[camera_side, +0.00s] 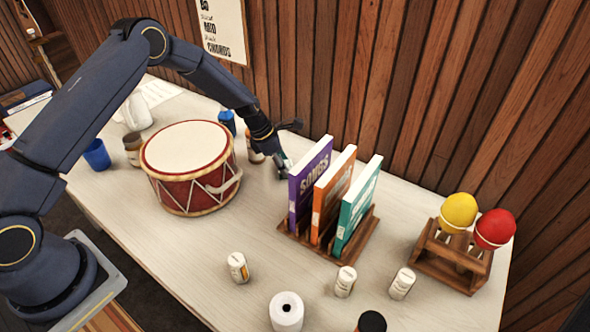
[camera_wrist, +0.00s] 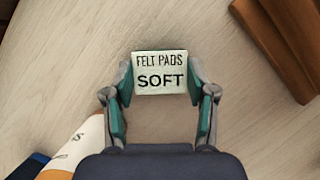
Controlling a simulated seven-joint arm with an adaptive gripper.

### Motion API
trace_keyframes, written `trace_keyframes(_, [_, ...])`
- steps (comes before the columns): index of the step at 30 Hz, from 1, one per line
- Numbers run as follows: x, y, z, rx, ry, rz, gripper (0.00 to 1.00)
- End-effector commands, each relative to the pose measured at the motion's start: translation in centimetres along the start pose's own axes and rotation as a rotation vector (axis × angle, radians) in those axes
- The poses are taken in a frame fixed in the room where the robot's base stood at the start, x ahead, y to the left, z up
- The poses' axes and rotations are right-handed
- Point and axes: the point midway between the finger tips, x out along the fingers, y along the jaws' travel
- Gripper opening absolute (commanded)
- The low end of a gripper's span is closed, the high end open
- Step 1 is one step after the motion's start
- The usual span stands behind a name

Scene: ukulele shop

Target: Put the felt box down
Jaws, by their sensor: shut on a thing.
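The felt box (camera_wrist: 160,72) is a small pale box reading "FELT PADS SOFT". In the wrist view it sits between the two teal-padded fingers of my gripper (camera_wrist: 160,88), which is shut on it. In the side view my gripper (camera_side: 284,168) is low behind the table's middle, between the drum and the purple book. There the box is mostly hidden, and I cannot tell whether it touches the table (camera_side: 200,245).
The purple songbook (camera_side: 308,180) in a wooden rack (camera_side: 330,250) stands close to the right of my gripper. The red drum (camera_side: 190,165) is to the left. A bottle (camera_side: 254,150) stands just left of my wrist. The wood wall (camera_side: 340,70) rises behind.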

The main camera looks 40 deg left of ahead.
Motion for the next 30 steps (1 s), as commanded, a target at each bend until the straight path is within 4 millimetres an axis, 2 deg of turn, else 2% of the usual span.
trace_keyframes(8, [0.3, 0.0, -0.1, 0.001, 0.0, 0.0, 0.38])
trace_keyframes(9, [0.2, 0.0, -0.1, 0.002, 0.0, 0.0, 0.6])
trace_keyframes(15, [0.2, 0.0, -0.1, 0.001, 0.0, 0.0, 0.81])
trace_keyframes(25, [0.1, 0.0, 0.0, 0.001, 0.0, 0.0, 0.81])
trace_keyframes(30, [-2.0, 0.1, 0.1, 0.001, -0.001, 0.002, 0.81])
